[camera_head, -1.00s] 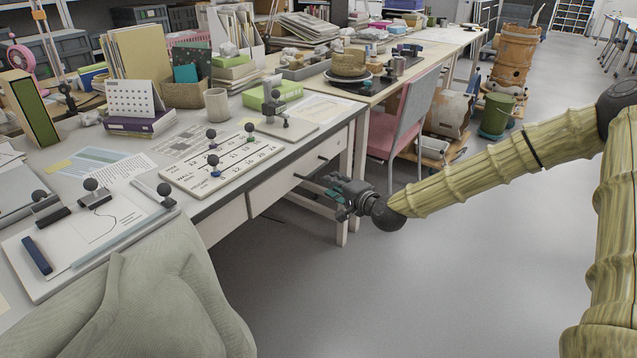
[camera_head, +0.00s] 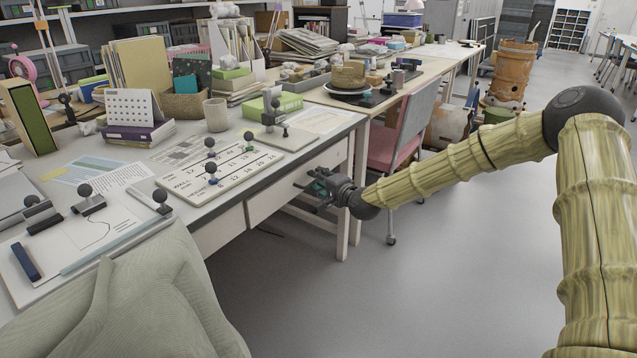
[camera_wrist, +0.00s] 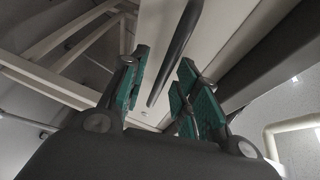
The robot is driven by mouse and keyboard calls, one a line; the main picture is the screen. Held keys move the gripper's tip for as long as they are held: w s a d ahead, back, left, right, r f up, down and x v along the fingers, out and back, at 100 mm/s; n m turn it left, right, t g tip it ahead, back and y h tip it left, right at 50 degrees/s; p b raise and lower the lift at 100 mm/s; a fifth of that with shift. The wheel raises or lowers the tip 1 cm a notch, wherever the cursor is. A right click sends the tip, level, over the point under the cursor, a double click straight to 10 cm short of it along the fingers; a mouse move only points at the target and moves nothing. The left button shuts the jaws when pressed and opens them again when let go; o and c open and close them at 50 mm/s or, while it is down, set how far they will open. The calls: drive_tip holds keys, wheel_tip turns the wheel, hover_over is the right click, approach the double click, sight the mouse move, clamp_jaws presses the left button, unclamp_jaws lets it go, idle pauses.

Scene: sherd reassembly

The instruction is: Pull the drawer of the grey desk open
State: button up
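The grey desk (camera_head: 342,236) stands on the left in the head view, with a grey top edge and pale legs. Its pale drawer front (camera_head: 264,206) sits under the top and looks shut. My gripper (camera_head: 318,186) is at the drawer front, its fingers pointing toward it. In the wrist view my gripper (camera_wrist: 160,95) is open, with green pads on both sides. The dark bar handle (camera_wrist: 176,48) runs between the two sides and seems apart from the pads. In the head view my fingers largely hide the handle.
A number board (camera_head: 222,172) with small knobbed pieces lies on the desk top. A pink-seated chair (camera_head: 395,140) stands behind my gripper, beside the second table. A grey-green draped form (camera_head: 130,300) fills the lower left. The floor (camera_head: 430,270) in front of the desk is clear.

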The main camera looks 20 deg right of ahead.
drive_tip(key=shift+w+a, duration=0.1)
drive_tip(key=shift+w, duration=0.15)
clamp_jaws()
drive_tip(key=shift+s+f, duration=0.1)
